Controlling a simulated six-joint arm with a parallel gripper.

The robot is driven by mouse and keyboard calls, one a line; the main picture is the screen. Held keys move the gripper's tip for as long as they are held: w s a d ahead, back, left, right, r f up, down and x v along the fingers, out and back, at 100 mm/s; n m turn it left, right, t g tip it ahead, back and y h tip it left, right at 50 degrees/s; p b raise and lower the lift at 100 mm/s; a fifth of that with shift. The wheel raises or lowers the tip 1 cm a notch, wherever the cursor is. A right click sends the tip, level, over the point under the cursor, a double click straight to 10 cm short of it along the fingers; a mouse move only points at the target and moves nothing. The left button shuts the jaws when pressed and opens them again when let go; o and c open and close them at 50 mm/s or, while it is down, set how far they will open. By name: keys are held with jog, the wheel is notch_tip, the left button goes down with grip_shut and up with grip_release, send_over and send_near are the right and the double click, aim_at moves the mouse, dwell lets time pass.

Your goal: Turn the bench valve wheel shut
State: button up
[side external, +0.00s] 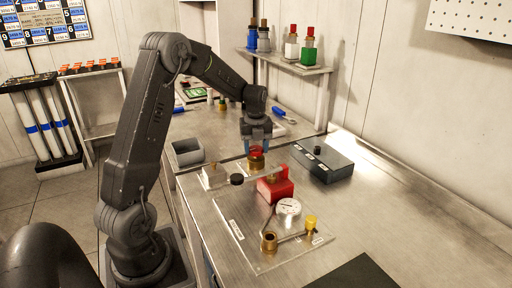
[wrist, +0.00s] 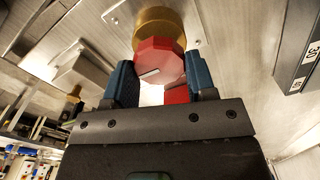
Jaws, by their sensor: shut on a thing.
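The valve wheel (side external: 257,151) is a small red faceted knob on a brass body (side external: 257,163) at the far end of the bench fixture. In the wrist view the red wheel (wrist: 160,58) shows a short pale line on its face, with the brass part (wrist: 158,20) beyond it. My gripper (side external: 257,146) reaches down from above, and its blue fingers are shut on the wheel. In the wrist view the fingers of my gripper (wrist: 160,85) lie on either side of the wheel. The finger contact is partly hidden.
A red block (side external: 276,187), a pressure gauge (side external: 288,207) and a yellow-capped fitting (side external: 311,222) stand close by on the fixture plate (side external: 240,238). A dark control box (side external: 323,163) sits to the right.

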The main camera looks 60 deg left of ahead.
aim_at(256, 149)
jog(key=shift+r, duration=0.1)
jog(key=o, duration=0.9)
jog(key=shift+o, duration=0.2)
notch_tip(256, 149, up, 14)
dwell(0.4)
